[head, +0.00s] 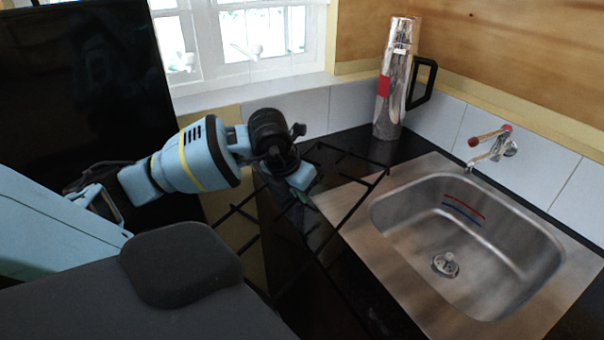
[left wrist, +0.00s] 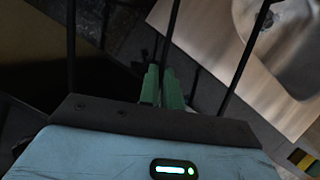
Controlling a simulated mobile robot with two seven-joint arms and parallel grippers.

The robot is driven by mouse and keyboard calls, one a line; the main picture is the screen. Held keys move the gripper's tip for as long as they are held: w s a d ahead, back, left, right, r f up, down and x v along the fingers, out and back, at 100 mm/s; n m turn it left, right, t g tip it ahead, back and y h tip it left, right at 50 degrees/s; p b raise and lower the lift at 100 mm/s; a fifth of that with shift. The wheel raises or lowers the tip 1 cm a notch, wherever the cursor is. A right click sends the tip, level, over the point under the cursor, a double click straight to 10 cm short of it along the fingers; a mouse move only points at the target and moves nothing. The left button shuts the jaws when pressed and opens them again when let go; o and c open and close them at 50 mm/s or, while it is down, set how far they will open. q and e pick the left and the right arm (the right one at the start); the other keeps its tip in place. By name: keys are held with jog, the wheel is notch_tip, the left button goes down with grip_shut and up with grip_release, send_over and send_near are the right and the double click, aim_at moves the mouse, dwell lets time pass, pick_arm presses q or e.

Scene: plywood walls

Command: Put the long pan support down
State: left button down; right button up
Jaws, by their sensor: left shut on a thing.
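The long pan support (head: 352,156) is a black wire grid. It is held tilted beside the sink, over the dark worktop and its front edge. My left gripper (head: 303,192) is shut on one of its thin bars. In the left wrist view, the green fingertips (left wrist: 162,88) are close together at the middle bar, and another bar of the pan support (left wrist: 247,50) passes to their right. Part of the grid is hidden behind my arm and gripper in the head view. I cannot tell whether the grid touches the worktop. My right gripper is out of view.
A steel sink (head: 400,255) with a wall tap (head: 490,140) is on the right. A tall shiny flask (head: 392,90) with a black handle stands at the back corner. A window (head: 250,40) is behind. A large black panel (head: 90,80) stands at the left.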

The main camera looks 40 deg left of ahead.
pick_arm(q)
jog(key=shift+s+d+r, duration=0.15)
jog(key=shift+s+d, duration=0.55)
jog(key=shift+s, duration=0.05)
jog(key=shift+s+d+r, duration=0.15)
jog(key=shift+s+d, duration=0.5)
jog(key=shift+s, duration=0.05)
